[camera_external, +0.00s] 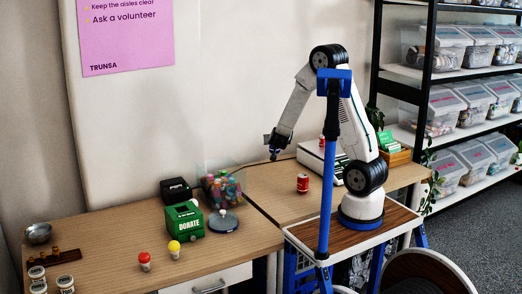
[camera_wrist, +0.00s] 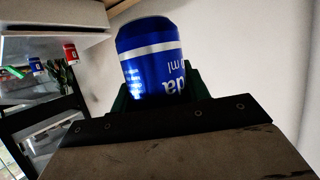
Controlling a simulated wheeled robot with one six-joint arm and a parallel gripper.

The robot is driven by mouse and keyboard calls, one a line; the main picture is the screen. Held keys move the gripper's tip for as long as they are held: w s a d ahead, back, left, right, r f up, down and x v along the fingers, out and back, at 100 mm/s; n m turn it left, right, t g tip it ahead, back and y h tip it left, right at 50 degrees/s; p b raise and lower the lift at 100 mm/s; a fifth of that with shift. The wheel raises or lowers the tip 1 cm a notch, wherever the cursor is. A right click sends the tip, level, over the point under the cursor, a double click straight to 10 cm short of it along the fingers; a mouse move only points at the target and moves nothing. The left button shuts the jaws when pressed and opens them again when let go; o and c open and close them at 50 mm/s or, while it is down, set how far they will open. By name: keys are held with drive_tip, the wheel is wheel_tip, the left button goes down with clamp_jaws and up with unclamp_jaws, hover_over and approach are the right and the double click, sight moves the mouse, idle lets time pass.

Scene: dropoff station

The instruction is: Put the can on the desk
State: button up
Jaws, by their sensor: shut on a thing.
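My gripper (camera_external: 277,143) is in the air above the back of the desk (camera_external: 105,235), near the wall. In the wrist view my gripper (camera_wrist: 160,98) is shut on a blue can (camera_wrist: 152,58) with a silver band and white lettering, which appears upside down in that view. Green finger parts show on both sides of the can, and its lower part in the picture is hidden behind the dark gripper body. In the external view the held can is too small and dark to make out clearly. The can is clear of the desk top.
A white device (camera_external: 312,158) is behind my arm. Bare wood lies between.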

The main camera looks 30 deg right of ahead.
wheel_tip(320, 180, down, 12)
hover_over(257, 172)
drive_tip(key=shift+s+f, duration=0.25)
drive_tip(key=shift+f, duration=2.4)
drive_tip(key=shift+f, duration=0.2)
drive_tip(key=o, duration=0.9)
drive_tip(key=shift+o, duration=0.2)
